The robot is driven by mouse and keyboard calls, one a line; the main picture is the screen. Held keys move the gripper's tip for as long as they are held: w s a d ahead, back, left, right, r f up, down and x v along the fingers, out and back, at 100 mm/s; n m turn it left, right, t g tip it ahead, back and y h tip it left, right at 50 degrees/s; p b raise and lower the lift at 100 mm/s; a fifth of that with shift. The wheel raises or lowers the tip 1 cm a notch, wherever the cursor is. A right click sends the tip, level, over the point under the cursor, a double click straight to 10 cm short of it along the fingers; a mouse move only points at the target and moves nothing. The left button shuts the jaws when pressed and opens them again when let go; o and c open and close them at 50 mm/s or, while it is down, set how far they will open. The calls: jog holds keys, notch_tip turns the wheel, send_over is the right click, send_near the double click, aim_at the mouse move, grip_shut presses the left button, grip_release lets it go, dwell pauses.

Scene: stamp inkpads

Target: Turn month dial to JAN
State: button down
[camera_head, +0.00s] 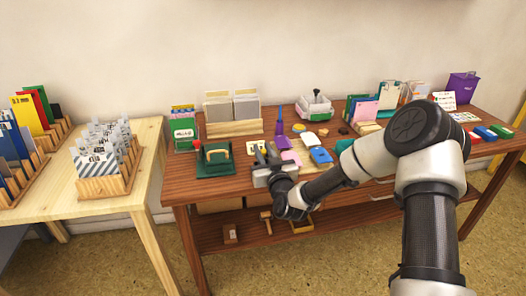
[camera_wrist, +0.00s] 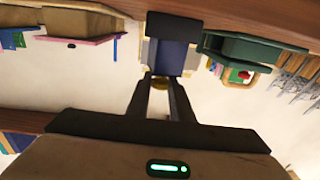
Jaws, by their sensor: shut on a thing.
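My gripper (camera_wrist: 160,78) points away from the wrist camera, its two fingers close together on a small yellow-brass piece (camera_wrist: 160,84). The piece is at the near face of a dark blue block with pale sides (camera_wrist: 173,56), which is by the table surface. I take the brass piece as the month dial, but no month letters are readable. The fingers and wrist hide most of what is gripped there.
A wooden card holder (camera_head: 234,128) stands behind. The green device also shows beside the blue block in the wrist view (camera_wrist: 240,48). The table's front left is clear.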

jog(key=shift+a+h, duration=0.1)
jog(key=shift+h, duration=0.2)
jog(key=m+t+h+b, duration=0.1)
jog(key=m+h, duration=0.2)
jog(key=h, duration=0.1)
jog(key=shift+a, duration=0.15)
jog(key=m+h, duration=0.3)
jog(key=h, duration=0.1)
jog(key=shift+h, duration=0.4)
jog(key=m+g+h, duration=0.2)
jog(key=h, duration=0.2)
jog(key=m+g+h, duration=0.1)
jog(key=m+h, duration=0.2)
jog(key=shift+d+m+g+h, duration=0.2)
jog(key=shift+m+g+h, duration=0.1)
jog(key=shift+g+h, duration=0.1)
jog(key=shift+h, duration=0.3)
jog(key=c, duration=1.6)
grip_release()
